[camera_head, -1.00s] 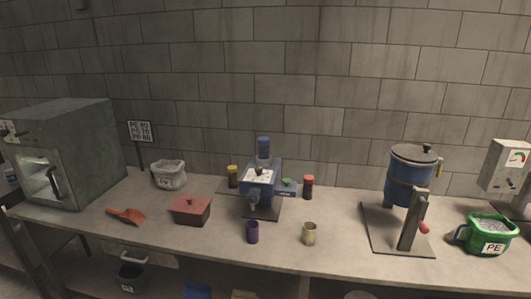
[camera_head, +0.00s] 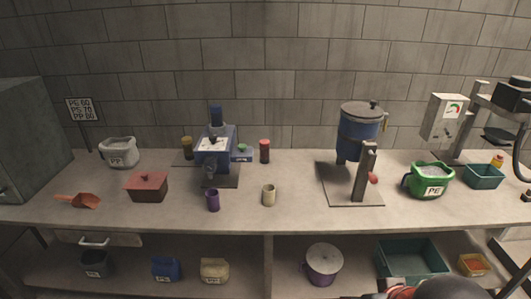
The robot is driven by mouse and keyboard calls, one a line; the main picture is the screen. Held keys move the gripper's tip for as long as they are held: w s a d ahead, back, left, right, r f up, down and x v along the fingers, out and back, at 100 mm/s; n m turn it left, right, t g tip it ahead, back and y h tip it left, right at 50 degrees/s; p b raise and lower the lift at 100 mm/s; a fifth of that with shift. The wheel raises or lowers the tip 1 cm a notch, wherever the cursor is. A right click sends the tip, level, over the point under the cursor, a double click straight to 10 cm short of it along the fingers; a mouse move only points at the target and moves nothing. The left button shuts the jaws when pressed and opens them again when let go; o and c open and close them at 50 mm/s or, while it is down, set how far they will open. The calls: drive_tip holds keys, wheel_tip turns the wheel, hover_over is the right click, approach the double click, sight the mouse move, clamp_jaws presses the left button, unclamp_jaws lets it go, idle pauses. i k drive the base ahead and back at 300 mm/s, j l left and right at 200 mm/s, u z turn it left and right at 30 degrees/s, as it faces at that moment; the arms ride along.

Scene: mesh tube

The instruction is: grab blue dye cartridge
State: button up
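A blue cylinder (camera_head: 216,116), which looks like the blue dye cartridge, stands upright on top of a blue machine (camera_head: 214,150) on the workbench, left of the middle. A yellow-topped cartridge (camera_head: 187,148) stands left of the machine and a red one (camera_head: 264,151) stands right of it, both at the back of the bench. My gripper is not seen clearly in this view, so its fingers and hold do not show.

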sight(216, 111)
drive_tip(key=i+j, duration=0.25)
drive_tip(key=i, duration=0.3)
drive_tip(key=i+j, duration=0.3)
drive_tip(key=i, duration=0.25)
drive_tip(key=i+j+z, duration=0.1)
drive_tip(key=i+j, duration=0.15)
drive_tip(key=i, duration=0.3)
